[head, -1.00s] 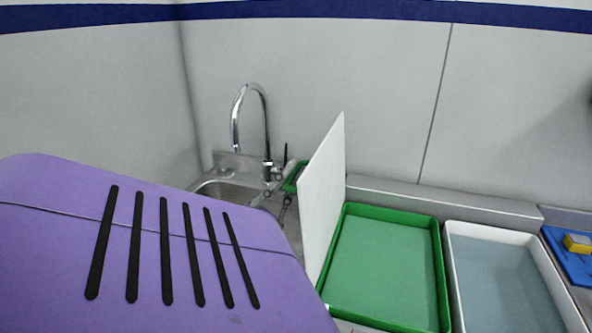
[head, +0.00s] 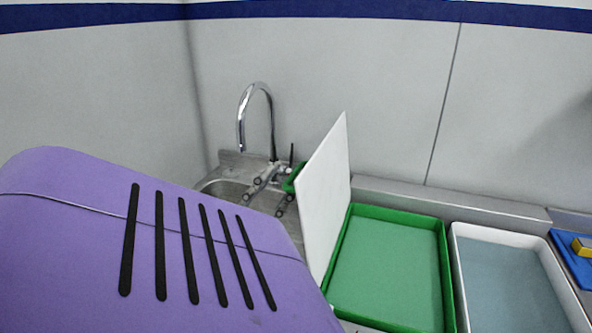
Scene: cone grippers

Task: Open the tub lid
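A white flat lid (head: 325,195) stands steeply tilted along the left side of a green tub (head: 447,260). The tub is uncovered and its green inside shows. My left gripper (head: 265,204) is left of the lid, above the sink area. Its grey fingers with dark joints are spread and nothing shows between them. It looks apart from the lid. My purple arm housing fills the lower left and hides what lies below it. My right gripper is not in view.
A white tub (head: 456,275) with a grey-blue inside stands right of the green one. A blue board (head: 575,262) with a yellow-and-grey block (head: 582,246) is at the right edge. Behind my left gripper are a sink (head: 222,188) and a tall chrome tap (head: 270,115).

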